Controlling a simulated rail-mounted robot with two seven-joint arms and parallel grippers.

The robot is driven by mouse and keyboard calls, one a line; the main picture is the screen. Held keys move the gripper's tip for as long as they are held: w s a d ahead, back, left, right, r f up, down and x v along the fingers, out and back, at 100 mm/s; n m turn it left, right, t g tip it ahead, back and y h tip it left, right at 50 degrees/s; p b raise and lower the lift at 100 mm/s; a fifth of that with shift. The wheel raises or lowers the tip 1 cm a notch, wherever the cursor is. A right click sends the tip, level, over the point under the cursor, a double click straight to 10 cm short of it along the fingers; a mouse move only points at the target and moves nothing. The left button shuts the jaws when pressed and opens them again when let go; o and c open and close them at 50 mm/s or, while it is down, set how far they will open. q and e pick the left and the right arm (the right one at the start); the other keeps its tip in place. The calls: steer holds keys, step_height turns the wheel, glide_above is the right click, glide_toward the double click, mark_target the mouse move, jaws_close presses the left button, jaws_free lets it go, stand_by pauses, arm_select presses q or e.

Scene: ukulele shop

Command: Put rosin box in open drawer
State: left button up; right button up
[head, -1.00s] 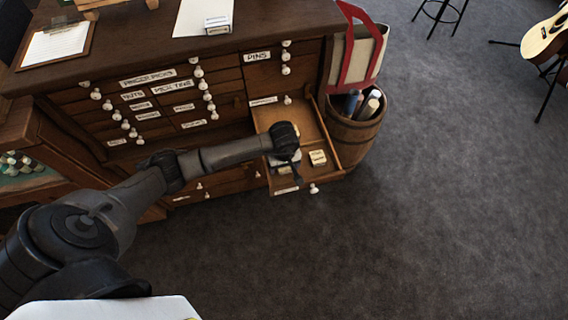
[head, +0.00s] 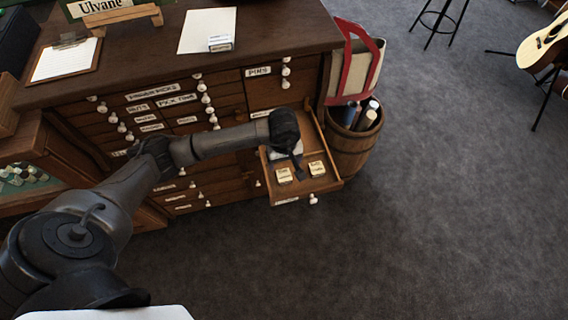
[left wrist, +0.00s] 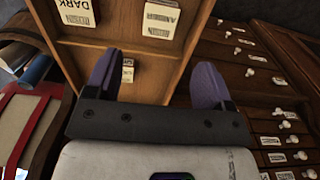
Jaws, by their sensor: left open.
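The open drawer (head: 308,191) sticks out at the right end of the wooden cabinet. Two small pale boxes lie in it, a left box (head: 284,175) and a right box (head: 317,168). In the left wrist view, one box reads "ROSIN DARK" (left wrist: 77,12) and another rosin box (left wrist: 162,18) lies beside it. A smaller pale labelled item (left wrist: 127,72) shows between the fingers; I cannot tell whether it is a box. My left gripper (head: 287,163) is above the drawer, fingers apart and empty; its purple-grey fingertips (left wrist: 156,62) show. My right gripper is out of view.
The grey floor in front is clear.

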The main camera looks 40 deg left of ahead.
arm_select(q)
steer(key=s+d+r+n+t+h, duration=0.1)
steer(key=s+d+r+n+h, duration=0.15)
steer(key=d+h, duration=0.55)
steer(key=s+d+r+n+t+h, duration=0.1)
steer(key=d+r+n+t+h, duration=0.2)
steer(key=d, duration=0.9)
step_height(320, 180, up, 10)
steer(key=n+t+h, duration=0.6)
steer(key=n+t, duration=0.2)
steer(key=n, duration=0.5)
steer(key=s+a+f+n+t+y, duration=0.15)
steer(key=a+n+y, duration=0.35)
steer(key=n, duration=0.5)
steer(key=a+f+n+t+y, duration=0.1)
steer(key=a+f+n+y, duration=0.25)
steer(key=n+y, duration=0.5)
steer(key=s+a+f+n+t+y, duration=0.15)
steer(key=a+n+y, duration=0.3)
steer(key=n, duration=0.65)
steer(key=s+f+n+g, duration=0.5)
steer(key=s+g, duration=0.1)
steer(key=s, duration=0.3)
steer(key=s+d+f+n+g+h, duration=0.1)
steer(key=s+f+n+g, duration=0.4)
steer(key=s, duration=0.3)
steer(key=shift+s+f+g, duration=0.35)
steer(key=shift+f+g, duration=0.35)
steer(key=shift+d, duration=0.1)
